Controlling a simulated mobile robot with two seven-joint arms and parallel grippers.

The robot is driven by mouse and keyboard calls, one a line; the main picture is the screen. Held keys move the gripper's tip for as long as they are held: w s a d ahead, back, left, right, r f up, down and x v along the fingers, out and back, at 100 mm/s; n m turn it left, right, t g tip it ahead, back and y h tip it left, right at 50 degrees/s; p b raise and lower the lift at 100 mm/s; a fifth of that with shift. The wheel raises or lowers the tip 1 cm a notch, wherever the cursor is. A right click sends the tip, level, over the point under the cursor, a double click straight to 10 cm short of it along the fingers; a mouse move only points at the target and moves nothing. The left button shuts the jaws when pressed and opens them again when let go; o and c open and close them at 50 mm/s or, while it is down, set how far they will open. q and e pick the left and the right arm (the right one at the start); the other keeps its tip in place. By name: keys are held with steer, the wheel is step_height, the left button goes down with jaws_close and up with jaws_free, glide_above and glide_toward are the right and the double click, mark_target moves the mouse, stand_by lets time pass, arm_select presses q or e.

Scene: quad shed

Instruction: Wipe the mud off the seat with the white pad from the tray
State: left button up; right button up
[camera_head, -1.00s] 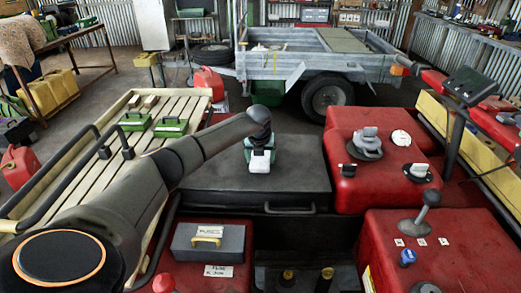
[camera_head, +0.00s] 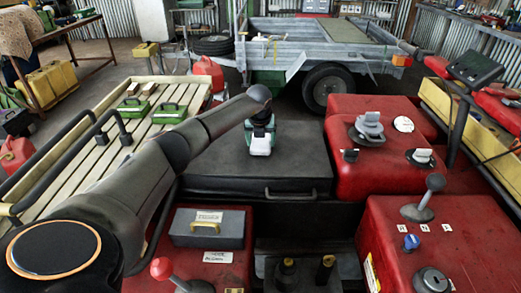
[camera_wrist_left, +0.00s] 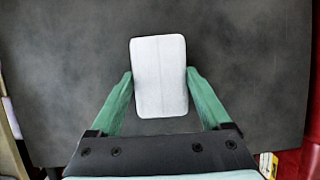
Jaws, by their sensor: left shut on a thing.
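The black seat (camera_head: 212,160) lies in the middle of the head view, and its dark top fills most of the left wrist view (camera_wrist_left: 60,70). Its surface looks faintly cloudy grey; I cannot pick out a distinct mud patch. My left gripper (camera_wrist_left: 160,85), with green fingers, is shut on the white pad (camera_wrist_left: 158,75), a rounded rectangle gripped by its sides. In the head view the pad (camera_head: 260,146) is over the middle of the seat; I cannot tell whether it touches. The pad hides the patch beneath it. My right gripper is out of view.
Red bodywork (camera_head: 385,165) with knobs stands right of the seat. A grey box (camera_head: 208,228) and a red-knobbed lever (camera_head: 162,268) are in front. A slatted rack (camera_head: 110,170) with green cases is at left. A trailer (camera_head: 330,50) stands behind.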

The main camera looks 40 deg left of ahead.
arm_select(q)
steer(key=shift+w+a+f, duration=0.15)
steer(key=shift+a+f, duration=0.05)
steer(key=shift+f, duration=0.05)
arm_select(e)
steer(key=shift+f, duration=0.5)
arm_select(q)
steer(key=shift+r, duration=0.1)
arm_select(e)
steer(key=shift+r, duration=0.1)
arm_select(q)
steer(key=shift+a+r+p, duration=0.1)
steer(key=shift+r+p, duration=0.35)
steer(key=shift+r, duration=0.1)
steer(key=shift+r+p, duration=1.8)
steer(key=shift+r, duration=0.65)
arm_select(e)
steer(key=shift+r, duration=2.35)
arm_select(q)
steer(key=shift+w, duration=0.1)
step_height(320, 180, up, 3)
steer(key=p, duration=0.2)
steer(key=shift+r+p, duration=0.1)
steer(key=shift+p, duration=0.3)
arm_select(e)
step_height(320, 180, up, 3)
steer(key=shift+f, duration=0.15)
